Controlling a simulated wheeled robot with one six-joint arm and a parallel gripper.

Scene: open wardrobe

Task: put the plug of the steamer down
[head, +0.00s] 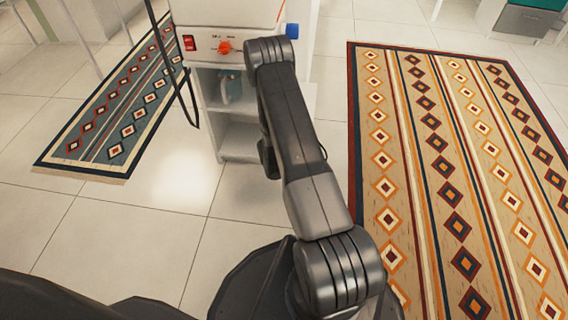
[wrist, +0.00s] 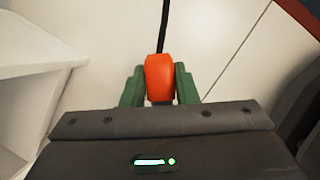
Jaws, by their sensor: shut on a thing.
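The orange plug (wrist: 160,68) is in the wrist view, with a black cord running up from it. My gripper (wrist: 159,86) has its green fingers shut on the plug, one on each side. White floor tiles show beyond the plug; its height above them is hard to judge. In the head view my arm hides the plug and the fingers. The white steamer body (head: 240,20), with a red switch and an orange knob (head: 225,47), stands at the upper middle. A black cable (head: 177,72) hangs in a loop on its left side.
A white open shelf unit (head: 238,152) below the steamer body holds a grey-blue item (head: 231,90). A patterned tan rug (head: 460,180) lies at right and a blue-green rug (head: 118,115) at left. Bare tiles (head: 120,225) lie in front of the shelf unit.

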